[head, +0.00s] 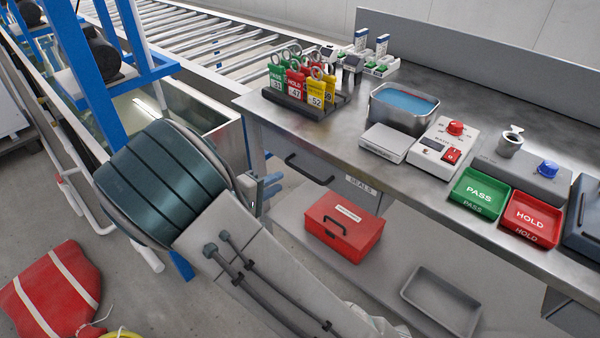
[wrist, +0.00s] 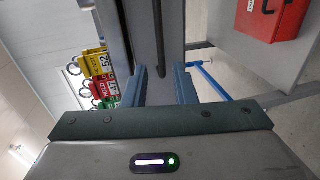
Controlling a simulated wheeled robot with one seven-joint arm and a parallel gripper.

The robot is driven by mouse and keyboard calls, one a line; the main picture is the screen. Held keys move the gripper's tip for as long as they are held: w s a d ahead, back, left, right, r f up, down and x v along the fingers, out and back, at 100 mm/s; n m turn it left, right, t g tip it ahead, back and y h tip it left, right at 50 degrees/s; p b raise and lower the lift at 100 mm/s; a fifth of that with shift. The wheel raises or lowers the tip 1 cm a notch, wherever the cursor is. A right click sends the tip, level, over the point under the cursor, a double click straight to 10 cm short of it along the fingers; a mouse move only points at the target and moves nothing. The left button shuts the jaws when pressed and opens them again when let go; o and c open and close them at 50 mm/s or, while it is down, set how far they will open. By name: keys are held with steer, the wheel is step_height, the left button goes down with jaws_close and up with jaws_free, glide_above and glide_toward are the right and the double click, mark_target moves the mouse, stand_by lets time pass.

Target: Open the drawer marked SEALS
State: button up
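The SEALS drawer (head: 341,191) is under the left end of the steel bench. Its grey front looks shut flush, with a dark bar handle (head: 308,170) and a SEALS label (head: 360,184) to the right of it. My gripper (head: 268,188) is left of the handle and apart from it, near the bench's left end. In the wrist view my gripper (wrist: 161,84) has its two blue fingers spread, with no object clearly held. A dark strip and grey bench parts show beyond the fingers. I cannot tell the handle there for certain.
A red box (head: 343,226) sits on the lower shelf below the drawer, beside a grey tray (head: 441,300). On the bench stand a tag rack (head: 300,105), a steel basin (head: 403,107) and a scale (head: 388,142). A roller conveyor (head: 205,40) runs behind.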

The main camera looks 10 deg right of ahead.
mark_target(300, 169)
steer(key=b+x, duration=0.1)
steer(key=x, duration=0.9)
jaws_close()
